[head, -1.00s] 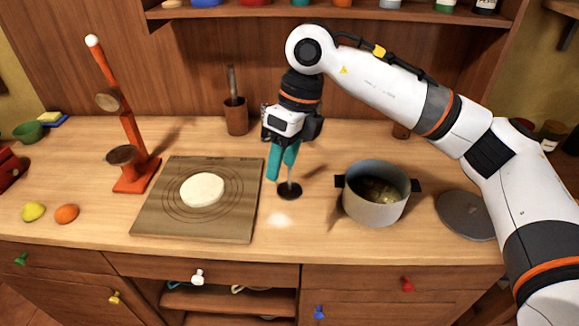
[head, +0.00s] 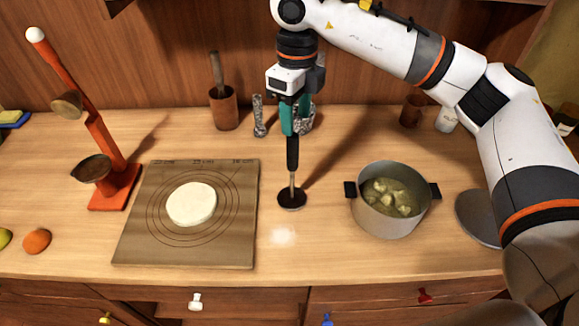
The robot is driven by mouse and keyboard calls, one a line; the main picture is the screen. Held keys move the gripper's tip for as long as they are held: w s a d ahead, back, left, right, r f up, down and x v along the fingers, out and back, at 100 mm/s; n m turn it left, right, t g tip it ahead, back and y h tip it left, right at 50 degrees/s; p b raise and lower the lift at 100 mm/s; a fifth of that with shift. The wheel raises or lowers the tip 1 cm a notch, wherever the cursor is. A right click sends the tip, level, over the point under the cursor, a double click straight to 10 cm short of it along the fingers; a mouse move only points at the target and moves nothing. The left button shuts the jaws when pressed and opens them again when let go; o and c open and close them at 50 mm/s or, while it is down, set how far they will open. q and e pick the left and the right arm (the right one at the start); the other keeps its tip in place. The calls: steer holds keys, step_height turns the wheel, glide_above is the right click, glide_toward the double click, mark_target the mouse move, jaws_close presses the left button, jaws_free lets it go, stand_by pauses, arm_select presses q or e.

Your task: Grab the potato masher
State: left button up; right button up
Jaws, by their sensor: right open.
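The potato masher (head: 292,152) stands upright on the counter, with a dark handle, a thin metal shaft and a round black head resting on the wood. My right gripper (head: 297,120) points down from above, its teal fingers at the top of the handle. The fingers are open. The handle's upper end is partly hidden by the gripper, so I cannot tell whether a finger touches it. My left gripper is not in view.
A grey pot (head: 389,222) of potato chunks stands to the right, a lid (head: 478,217) beyond it. A board (head: 135,243) with dough (head: 191,204) lies left. Behind are a mortar (head: 224,110) and glass shakers (head: 259,118). An orange stand (head: 107,150) is far left.

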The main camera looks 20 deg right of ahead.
mark_target(295, 134)
steer(key=f, duration=0.3)
steer(key=shift+s+f+p, duration=0.2)
steer(key=shift+s+p, duration=0.15)
steer(key=shift+p, duration=0.05)
steer(key=shift+w+f, duration=0.15)
steer(key=shift+f, duration=0.15)
steer(key=shift+a+f+p, duration=0.1)
steer(key=shift+f+p, duration=0.2)
steer(key=shift+f, duration=0.05)
steer(key=f, duration=0.1)
steer(key=f+p, duration=0.1)
steer(key=f, duration=0.1)
steer(key=shift+s+a+f+p, duration=0.2)
steer(key=shift+a+f+p, duration=0.05)
steer(key=shift+a+p, duration=0.05)
steer(key=shift+w+f, duration=0.1)
steer(key=shift+f, duration=0.35)
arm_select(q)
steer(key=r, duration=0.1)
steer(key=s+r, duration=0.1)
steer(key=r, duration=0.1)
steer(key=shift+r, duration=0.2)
arm_select(e)
jaws_close()
